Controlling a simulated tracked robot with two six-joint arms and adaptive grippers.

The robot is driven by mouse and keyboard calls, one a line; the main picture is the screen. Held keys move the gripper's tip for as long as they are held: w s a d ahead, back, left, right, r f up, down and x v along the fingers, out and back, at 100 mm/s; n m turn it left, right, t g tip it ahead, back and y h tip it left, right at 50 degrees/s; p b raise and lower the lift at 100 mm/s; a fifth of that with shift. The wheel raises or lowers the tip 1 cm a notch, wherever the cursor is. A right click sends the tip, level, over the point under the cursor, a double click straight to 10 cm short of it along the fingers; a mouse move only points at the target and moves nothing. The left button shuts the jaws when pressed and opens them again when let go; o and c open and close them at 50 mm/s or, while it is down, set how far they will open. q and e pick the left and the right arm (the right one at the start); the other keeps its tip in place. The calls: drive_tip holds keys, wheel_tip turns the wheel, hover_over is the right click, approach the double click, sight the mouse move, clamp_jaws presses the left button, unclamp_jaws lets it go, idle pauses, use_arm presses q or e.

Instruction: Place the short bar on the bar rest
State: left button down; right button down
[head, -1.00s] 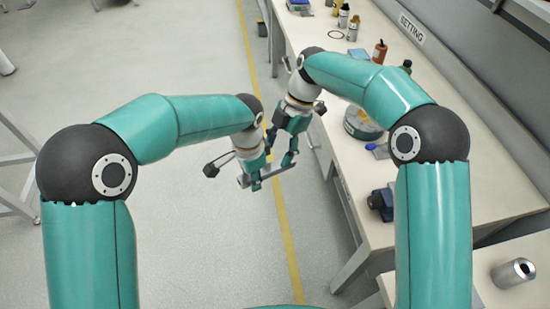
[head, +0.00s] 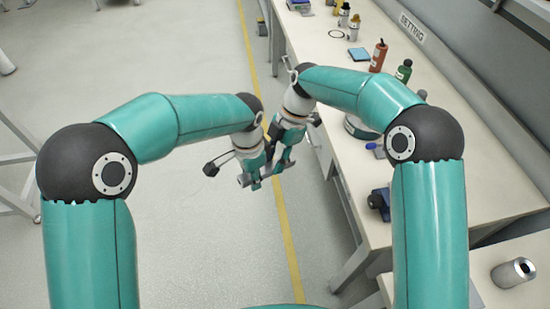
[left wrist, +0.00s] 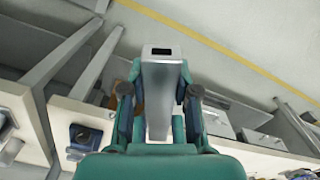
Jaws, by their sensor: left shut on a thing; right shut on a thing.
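The short bar (left wrist: 158,95) is a grey bar with a dark rectangular hole in its end face. In the left wrist view it lies between the fingers of my left gripper (left wrist: 158,115), which is shut on it. In the head view, my left gripper (head: 254,182) holds the bar above the floor, left of the bench, and only the bar's near-left end (head: 243,181) shows. My right gripper (head: 280,165) is right beside the left one, shut at the bar's other side; its fingers hide most of that part. I cannot make out the bar rest.
The long bench (head: 460,190) runs along the right, with a red bottle (head: 378,56), a green bottle (head: 403,71) and a dark blue device (head: 380,202) on it. A metal cylinder (head: 514,272) lies at the near right.

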use_arm(q)
drive_tip(key=c, duration=0.8)
unclamp_jaws()
